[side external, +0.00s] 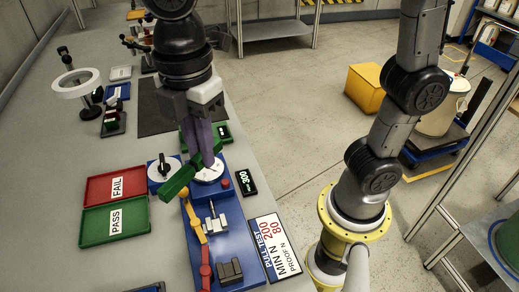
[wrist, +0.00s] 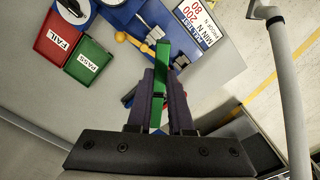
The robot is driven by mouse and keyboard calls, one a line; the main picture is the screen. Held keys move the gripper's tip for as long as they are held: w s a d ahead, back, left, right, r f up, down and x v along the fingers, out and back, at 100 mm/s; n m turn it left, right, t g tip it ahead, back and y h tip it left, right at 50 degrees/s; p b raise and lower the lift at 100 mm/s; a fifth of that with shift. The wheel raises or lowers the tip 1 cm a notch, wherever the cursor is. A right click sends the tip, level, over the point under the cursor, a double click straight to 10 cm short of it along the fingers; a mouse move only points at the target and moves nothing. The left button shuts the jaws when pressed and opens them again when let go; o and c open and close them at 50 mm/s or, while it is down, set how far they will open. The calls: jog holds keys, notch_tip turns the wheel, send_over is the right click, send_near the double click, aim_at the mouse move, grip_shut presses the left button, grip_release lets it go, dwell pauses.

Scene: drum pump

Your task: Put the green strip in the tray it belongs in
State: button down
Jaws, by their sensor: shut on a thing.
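My gripper (side external: 203,160) is shut on the green strip (side external: 178,181) and holds it raised above the blue test stand. The strip sticks out past the fingers, tilted, on the left. In the wrist view the strip (wrist: 159,80) runs lengthwise between the fingers. The red FAIL tray (side external: 96,192) lies on the bench to the left, and the green PASS tray (side external: 92,229) lies right in front of it. Both trays look empty apart from their labels. The wrist view also shows the FAIL tray (wrist: 47,46) and the PASS tray (wrist: 73,70).
The blue pull-test stand (side external: 230,254) has a clamp, a yellow lever and a red lever. A sign (side external: 275,246) reads MIN N 200, PROOF N 80. A small display (side external: 245,182) reads 300. A rotary switch (side external: 163,172) stands between the trays and the stand.

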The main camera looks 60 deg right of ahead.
jog(key=w+a+f+m, duration=0.1)
jog(key=w+a+m, duration=0.3)
jog(key=w, duration=0.5)
jog(key=m, duration=0.4)
send_over(125, 220)
notch_tip(125, 220, down, 17)
jog(key=shift+w+d+f, duration=0.1)
jog(key=shift+f, duration=1.3)
jog(key=shift+f, duration=1.7)
jog(key=shift+c, duration=2.1)
grip_release()
